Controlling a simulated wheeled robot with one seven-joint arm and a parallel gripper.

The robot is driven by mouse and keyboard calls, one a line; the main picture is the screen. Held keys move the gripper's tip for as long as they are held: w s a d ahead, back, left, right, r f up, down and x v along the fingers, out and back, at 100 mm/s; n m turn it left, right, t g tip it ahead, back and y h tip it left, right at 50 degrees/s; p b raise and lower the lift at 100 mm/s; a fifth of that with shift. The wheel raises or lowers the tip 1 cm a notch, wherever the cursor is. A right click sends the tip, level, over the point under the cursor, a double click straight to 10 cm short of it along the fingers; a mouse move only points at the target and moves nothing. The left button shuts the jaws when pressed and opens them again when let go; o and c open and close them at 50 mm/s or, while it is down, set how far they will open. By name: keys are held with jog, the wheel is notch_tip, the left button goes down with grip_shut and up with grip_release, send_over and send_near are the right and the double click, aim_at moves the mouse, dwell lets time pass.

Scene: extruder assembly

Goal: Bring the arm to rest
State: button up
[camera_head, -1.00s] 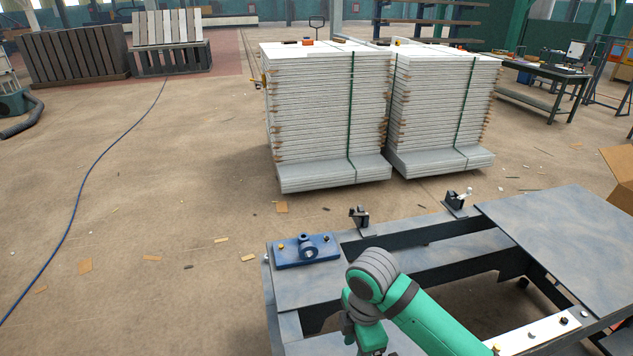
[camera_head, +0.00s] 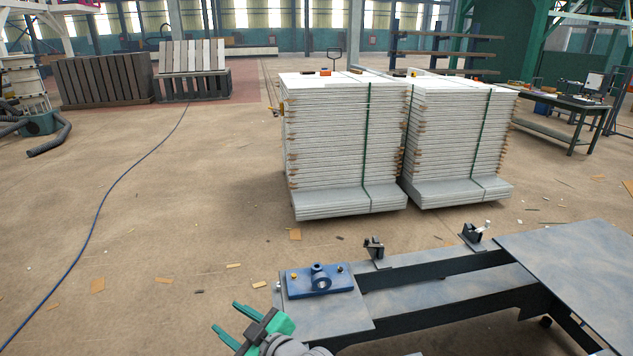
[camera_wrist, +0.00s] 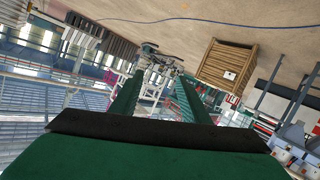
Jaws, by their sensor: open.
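My gripper (camera_head: 238,322) is at the bottom of the head view, left of the workbench's near corner. Its two green fingers are apart, with nothing between them. In the wrist view the two fingers (camera_wrist: 156,97) point away over the hall, spread and empty. The steel workbench (camera_head: 440,297) carries a blue plate with a round fitting (camera_head: 320,279) at its left end. My gripper is clear of both.
Two tall stacks of white boards (camera_head: 345,145) stand behind the workbench. Two small dark clamps (camera_head: 374,248) sit on its back edge. A blue hose (camera_head: 110,190) crosses the open floor at left. In the wrist view a wooden crate (camera_wrist: 229,63) shows.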

jog(key=s+d+f+m+t+h, duration=0.3)
jog(key=s+d+f+m+h, duration=0.15)
jog(key=s+f+m, duration=0.35)
jog(key=s+d+f+m+t+h, duration=0.4)
jog(key=s+f+m+h, duration=0.1)
jog(key=s+f+m, duration=0.3)
jog(key=s+d+n, duration=0.1)
jog(key=s+d, duration=0.2)
jog(key=s, duration=0.4)
jog(key=s+d+n+h, duration=0.1)
jog(key=s+d, duration=0.3)
jog(key=s, duration=0.3)
jog(key=s+d+g, duration=0.1)
jog(key=s+d, duration=0.2)
jog(key=s, duration=0.5)
jog(key=shift+d+r+n, duration=0.15)
jog(key=shift+r+n, duration=0.25)
jog(key=shift+s+h, duration=0.1)
jog(key=shift+h, duration=0.15)
